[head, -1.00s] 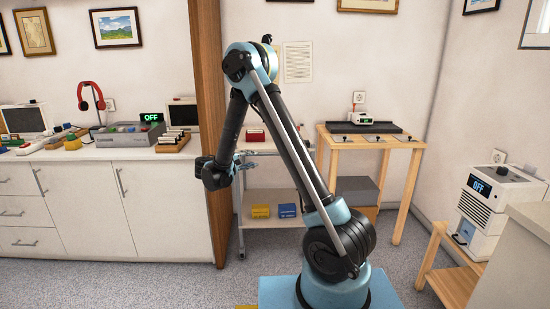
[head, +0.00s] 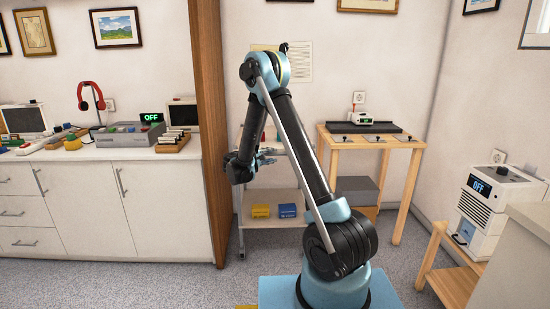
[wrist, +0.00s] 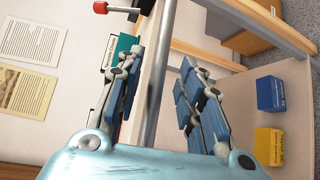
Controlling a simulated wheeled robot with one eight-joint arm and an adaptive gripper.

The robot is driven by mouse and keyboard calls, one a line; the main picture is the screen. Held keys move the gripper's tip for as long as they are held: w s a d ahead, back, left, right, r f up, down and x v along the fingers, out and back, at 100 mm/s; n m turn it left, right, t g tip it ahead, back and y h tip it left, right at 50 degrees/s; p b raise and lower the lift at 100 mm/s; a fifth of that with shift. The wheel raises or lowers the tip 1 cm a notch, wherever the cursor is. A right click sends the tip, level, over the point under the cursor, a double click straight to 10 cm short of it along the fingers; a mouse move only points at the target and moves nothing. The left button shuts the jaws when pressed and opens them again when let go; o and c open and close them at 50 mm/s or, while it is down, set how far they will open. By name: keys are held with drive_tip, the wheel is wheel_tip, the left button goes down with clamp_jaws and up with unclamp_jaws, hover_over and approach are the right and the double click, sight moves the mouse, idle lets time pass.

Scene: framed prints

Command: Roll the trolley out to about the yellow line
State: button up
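The trolley (head: 273,234) stands against the back wall, right of the wooden post, with a pale lower shelf and metal legs on castors. My gripper (head: 268,158) is at its upper part, which my arm partly hides. In the wrist view my gripper (wrist: 160,62) is open, its blue-padded fingers apart. A grey metal bar (wrist: 163,75) runs between them; I cannot tell whether either finger touches it. A yellow patch (head: 246,307) at the bottom edge of the head view may be part of the yellow line; most of it is cut off.
A yellow box (head: 260,211) and a blue box (head: 287,211) sit on the trolley's lower shelf. A wooden table (head: 366,140) stands close to its right, and a white cabinet (head: 85,205) to its left. Carpeted floor (head: 235,285) in front looks clear.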

sight(275, 154)
drive_tip(key=shift+x, duration=1.8)
drive_tip(key=shift+c, duration=0.4)
clamp_jaws()
